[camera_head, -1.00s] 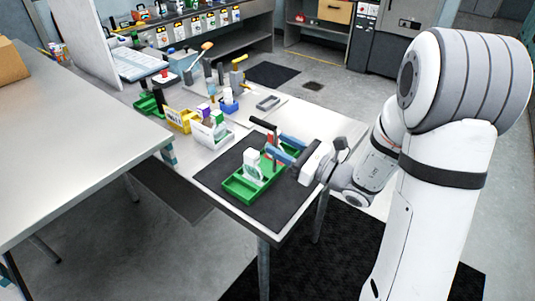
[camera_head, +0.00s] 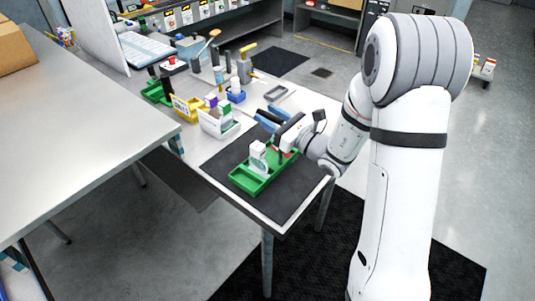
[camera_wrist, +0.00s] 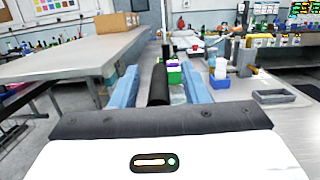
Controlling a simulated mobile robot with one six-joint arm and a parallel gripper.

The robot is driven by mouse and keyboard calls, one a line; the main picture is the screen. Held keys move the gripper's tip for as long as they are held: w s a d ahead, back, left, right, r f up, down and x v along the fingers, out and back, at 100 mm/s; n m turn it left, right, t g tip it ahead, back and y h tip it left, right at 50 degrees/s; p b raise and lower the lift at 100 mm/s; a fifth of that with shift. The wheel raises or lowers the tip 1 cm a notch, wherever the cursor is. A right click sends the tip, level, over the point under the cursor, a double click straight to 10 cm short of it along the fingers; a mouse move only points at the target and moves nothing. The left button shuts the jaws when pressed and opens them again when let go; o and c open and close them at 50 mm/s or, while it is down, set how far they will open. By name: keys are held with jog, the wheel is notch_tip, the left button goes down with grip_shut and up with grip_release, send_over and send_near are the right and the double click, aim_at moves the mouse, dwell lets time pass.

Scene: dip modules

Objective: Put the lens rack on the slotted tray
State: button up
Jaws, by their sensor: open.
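A white upright piece (camera_head: 258,158) with a rounded, lens-like front stands in the left part of a long green compartment tray (camera_head: 250,183) on a black mat; it looks like the lens rack, but I cannot be sure. Which thing is the slotted tray is unclear; the green tray has divided compartments. My gripper (camera_head: 265,114) is beyond the green tray's far end, its blue fingers apart and pointing to the back left. In the wrist view, a black cylindrical handle (camera_wrist: 159,86) shows between the fingers; I cannot tell whether they touch it.
A white holder with small boxes (camera_head: 218,125), a yellow bin (camera_head: 187,108) and a blue holder (camera_head: 236,96) stand behind the mat. A shallow grey tray (camera_head: 277,93) lies farther back, empty. The mat (camera_head: 285,195) is clear in front of the green tray.

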grip_shut()
dwell(0.5)
dwell(0.3)
